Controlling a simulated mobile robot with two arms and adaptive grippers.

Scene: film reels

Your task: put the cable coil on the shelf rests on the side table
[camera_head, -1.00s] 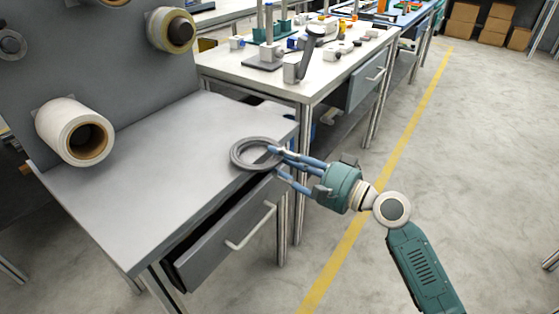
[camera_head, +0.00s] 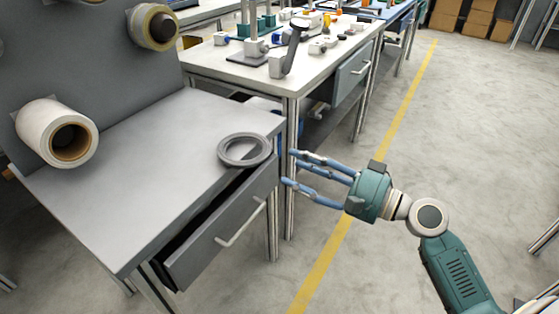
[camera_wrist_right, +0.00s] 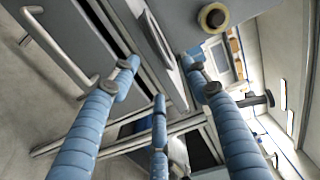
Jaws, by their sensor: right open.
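The cable coil (camera_head: 226,153), a dark grey ring, lies flat on the grey side table (camera_head: 150,150), close to its right-hand edge above the drawer. My right gripper (camera_head: 290,168) has blue fingers and a teal body. It is open and empty, just off the table's right edge, with its fingertips pointing at the coil and a gap between them. In the right wrist view the fingers (camera_wrist_right: 160,85) are spread with nothing held between them. My left gripper is not in view.
A drawer (camera_head: 222,222) with a bar handle stands partly open under the table. A white roll (camera_head: 38,125) and a yellowish roll (camera_head: 140,20) hang on the grey back panel. A cluttered white workbench (camera_head: 225,65) stands behind.

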